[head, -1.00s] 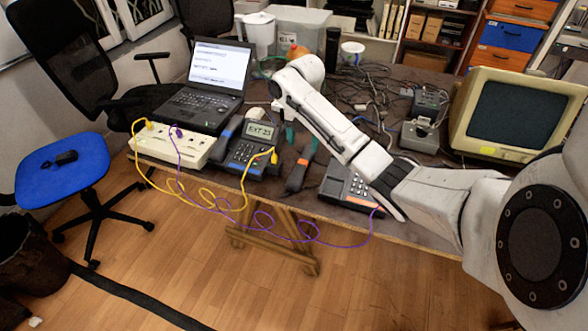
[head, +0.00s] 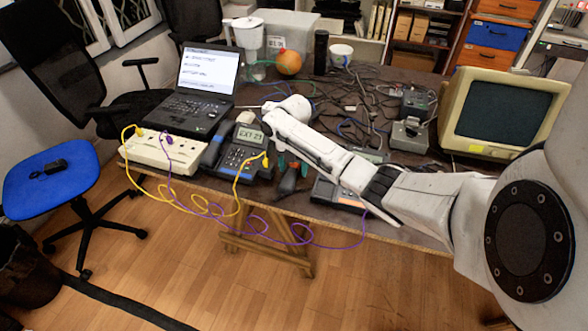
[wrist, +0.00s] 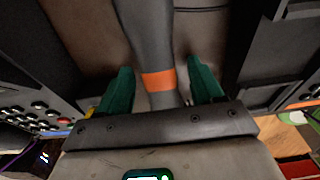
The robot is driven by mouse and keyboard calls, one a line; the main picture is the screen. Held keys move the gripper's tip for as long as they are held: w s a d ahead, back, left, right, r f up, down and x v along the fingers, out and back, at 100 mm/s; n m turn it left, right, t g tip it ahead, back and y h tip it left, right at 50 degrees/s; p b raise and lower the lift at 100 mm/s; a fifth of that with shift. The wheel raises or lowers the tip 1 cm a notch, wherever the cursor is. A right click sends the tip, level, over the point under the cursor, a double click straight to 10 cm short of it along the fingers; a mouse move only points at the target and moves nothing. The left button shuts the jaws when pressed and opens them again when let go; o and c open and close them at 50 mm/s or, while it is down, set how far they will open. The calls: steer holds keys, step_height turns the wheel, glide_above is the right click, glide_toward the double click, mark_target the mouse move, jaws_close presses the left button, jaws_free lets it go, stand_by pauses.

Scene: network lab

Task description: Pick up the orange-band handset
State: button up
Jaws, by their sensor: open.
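The orange-band handset (wrist: 158,55) is dark grey with an orange ring, and it runs lengthwise between the two green fingers in the wrist view. My gripper (wrist: 161,80) is open and straddles the handset, one finger on each side, with small gaps visible. In the head view the handset (head: 288,183) lies on the table between two desk phones, and my gripper (head: 292,168) is down over it, hiding its far part. I cannot tell how deep the fingers reach.
A phone with a lit display (head: 244,155) stands left of the handset, and another phone (head: 337,193) stands right, partly under my arm. A cream socket box (head: 160,152), yellow and purple cables, a laptop (head: 205,85) and a monitor (head: 503,110) share the table (head: 350,100).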

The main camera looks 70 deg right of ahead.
jaws_close()
stand_by(0.5)
steer(key=shift+r, duration=0.1)
